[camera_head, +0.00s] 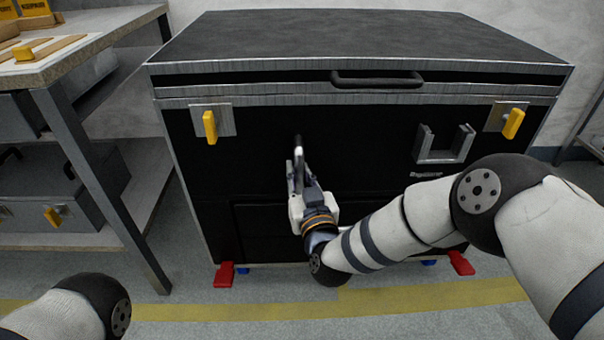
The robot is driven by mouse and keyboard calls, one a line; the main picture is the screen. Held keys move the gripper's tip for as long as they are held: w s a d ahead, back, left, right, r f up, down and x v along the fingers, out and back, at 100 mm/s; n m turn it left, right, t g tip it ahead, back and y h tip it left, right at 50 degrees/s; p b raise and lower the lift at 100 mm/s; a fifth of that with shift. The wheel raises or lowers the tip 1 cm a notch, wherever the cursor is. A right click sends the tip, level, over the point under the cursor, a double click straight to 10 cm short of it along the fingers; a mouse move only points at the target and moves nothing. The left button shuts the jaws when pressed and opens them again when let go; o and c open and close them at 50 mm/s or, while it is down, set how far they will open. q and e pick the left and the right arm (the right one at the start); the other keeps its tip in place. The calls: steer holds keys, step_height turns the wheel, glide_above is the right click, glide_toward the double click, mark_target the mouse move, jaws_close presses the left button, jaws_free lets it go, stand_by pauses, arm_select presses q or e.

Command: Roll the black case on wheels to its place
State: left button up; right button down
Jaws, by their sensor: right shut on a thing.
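The black case (370,40) stands upright in front of me, with a metal-edged lid, yellow latches (210,127) on its front and a black handle (377,79) on the lid edge. Red pedals (224,274) and bits of blue show at its bottom edge. My right gripper (299,165) is at the left part of the case front, shut on a dark upright handle (298,150) there. A second bracket-like handle (444,143) on the right of the front is free. Of my left arm only a link shows at the lower left; its gripper is out of view.
A workbench (60,62) with wooden pieces and yellow items stands close to the left of the case, its leg (105,190) near the case side. A grey case (60,190) sits on its lower shelf. A yellow floor line (430,300) runs in front. A wall is behind.

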steer(key=shift+s+f, duration=0.1)
steer(key=shift+f, duration=0.1)
steer(key=c, duration=1.5)
jaws_free()
steer(key=shift+r, duration=0.1)
steer(key=v, duration=1.2)
